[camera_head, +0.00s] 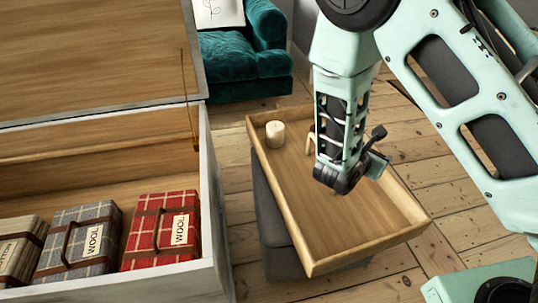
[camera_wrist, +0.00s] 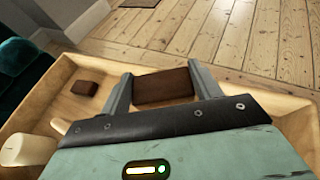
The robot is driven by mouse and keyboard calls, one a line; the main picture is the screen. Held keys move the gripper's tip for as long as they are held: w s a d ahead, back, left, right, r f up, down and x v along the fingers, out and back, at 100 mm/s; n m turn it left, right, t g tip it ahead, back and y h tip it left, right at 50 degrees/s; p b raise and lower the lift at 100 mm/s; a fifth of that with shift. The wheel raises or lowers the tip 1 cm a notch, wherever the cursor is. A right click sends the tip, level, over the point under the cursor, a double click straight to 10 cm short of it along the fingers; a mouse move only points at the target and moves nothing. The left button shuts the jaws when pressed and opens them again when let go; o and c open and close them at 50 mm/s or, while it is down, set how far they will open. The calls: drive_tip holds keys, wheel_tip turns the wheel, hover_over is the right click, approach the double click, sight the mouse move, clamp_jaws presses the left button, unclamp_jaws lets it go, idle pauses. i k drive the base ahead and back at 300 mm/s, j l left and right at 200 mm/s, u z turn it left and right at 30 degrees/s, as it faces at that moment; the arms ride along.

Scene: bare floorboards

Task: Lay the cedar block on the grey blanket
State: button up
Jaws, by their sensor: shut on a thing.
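A dark brown block (camera_wrist: 163,87), which looks like the cedar block, is held between the two fingers of my gripper (camera_wrist: 162,88) in the wrist view. My gripper is over the wooden tray (camera_head: 300,252); its height above the tray floor is hard to tell. In the head view my wrist hides the fingers and the held block. The grey plaid blanket (camera_head: 82,232) is folded, strapped and labelled "WOOL". It lies in the open wooden chest (camera_head: 212,215) at the left, between a beige and a red bundle, well left of my gripper.
The beige bundle (camera_head: 18,245) and red plaid blanket (camera_head: 160,233) flank the grey one. A white candle (camera_head: 275,133) and a smaller brown piece (camera_wrist: 84,87) are in the tray, which rests on a grey ottoman (camera_head: 270,225). The chest wall stands between tray and blankets.

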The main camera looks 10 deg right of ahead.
sight(66, 273)
drive_tip(key=j+z, duration=0.25)
drive_tip(key=z, duration=0.15)
drive_tip(key=k+j+z, duration=0.1)
drive_tip(key=j+z, duration=0.15)
drive_tip(key=z, duration=0.2)
drive_tip(key=k+j+z, duration=0.1)
drive_tip(key=z, duration=0.3)
drive_tip(key=k+j+z, duration=0.15)
drive_tip(key=j+z, duration=0.25)
drive_tip(key=k+z, duration=0.15)
drive_tip(key=z, duration=0.3)
drive_tip(key=k+j+z, duration=0.1)
drive_tip(key=z, duration=0.3)
drive_tip(key=k+z, duration=0.2)
drive_tip(key=k, duration=0.45)
drive_tip(key=k+u, duration=0.3)
drive_tip(key=u, duration=0.15)
drive_tip(key=k+j+u, duration=0.15)
drive_tip(key=u, duration=0.3)
drive_tip(key=k+j+u, duration=0.2)
drive_tip(key=u, duration=0.3)
drive_tip(key=k+j+u, duration=0.2)
drive_tip(key=u, duration=0.25)
drive_tip(key=k+j+u, duration=0.1)
drive_tip(key=j+u, duration=0.25)
drive_tip(key=u, duration=0.15)
drive_tip(key=j+u, duration=0.35)
drive_tip(key=u, duration=0.15)
drive_tip(key=k, duration=0.05)
